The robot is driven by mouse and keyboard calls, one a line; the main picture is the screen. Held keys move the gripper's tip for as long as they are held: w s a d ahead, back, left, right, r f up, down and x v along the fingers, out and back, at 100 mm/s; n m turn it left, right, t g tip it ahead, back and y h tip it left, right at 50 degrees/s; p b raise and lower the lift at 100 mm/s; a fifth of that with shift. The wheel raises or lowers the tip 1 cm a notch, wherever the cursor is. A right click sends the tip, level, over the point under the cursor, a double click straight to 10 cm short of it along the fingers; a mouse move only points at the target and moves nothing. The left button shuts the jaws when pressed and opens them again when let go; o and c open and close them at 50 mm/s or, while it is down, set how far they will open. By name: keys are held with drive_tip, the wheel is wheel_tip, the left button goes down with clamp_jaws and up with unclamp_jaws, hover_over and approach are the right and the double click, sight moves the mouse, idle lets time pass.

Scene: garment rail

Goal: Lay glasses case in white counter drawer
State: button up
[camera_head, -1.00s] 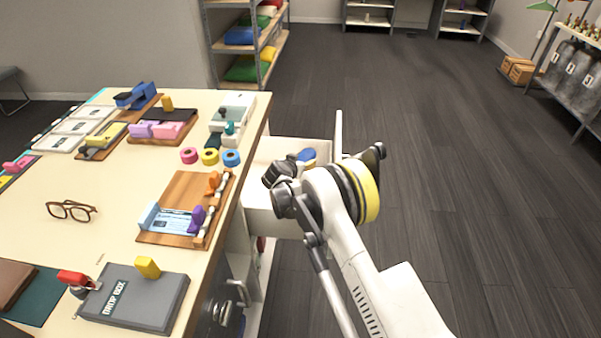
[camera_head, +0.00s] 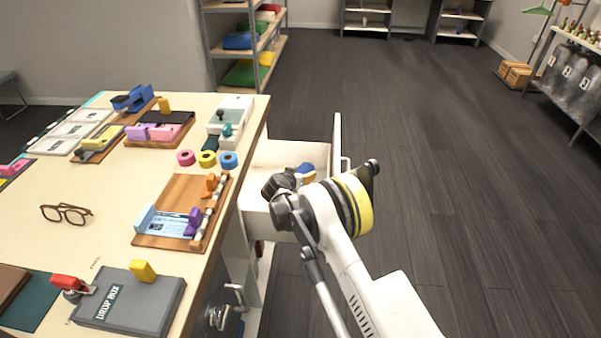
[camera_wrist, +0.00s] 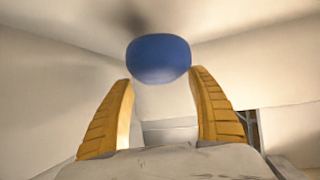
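The white counter drawer (camera_head: 259,212) is pulled out from the counter's right side, in the middle of the head view. My gripper (camera_head: 307,174) is over and partly inside the drawer, pointing down. In the wrist view, the blue, rounded glasses case (camera_wrist: 158,59) sits between the tips of the two orange fingers of my gripper (camera_wrist: 160,78). The fingers are spread to about its width and appear shut on it. A dark blurred shadow lies on the pale drawer surface beyond it. In the head view only a small blue part of the case shows beside the fingers.
The counter top (camera_head: 110,225) holds brown glasses (camera_head: 66,214), a grey drop box (camera_head: 130,300), a wooden tray (camera_head: 165,241) and three tape rolls. The drawer's tall white front panel (camera_head: 337,142) stands right of my gripper. The dark floor to the right is clear.

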drive_tip(key=shift+r, duration=0.1)
drive_tip(key=shift+r, duration=0.35)
drive_tip(key=p+v, duration=0.1)
drive_tip(key=v, duration=0.2)
drive_tip(key=p+v, duration=0.2)
drive_tip(key=v, duration=0.2)
drive_tip(key=shift+w+r, duration=0.1)
drive_tip(key=shift+r, duration=0.15)
drive_tip(key=shift+s, duration=0.3)
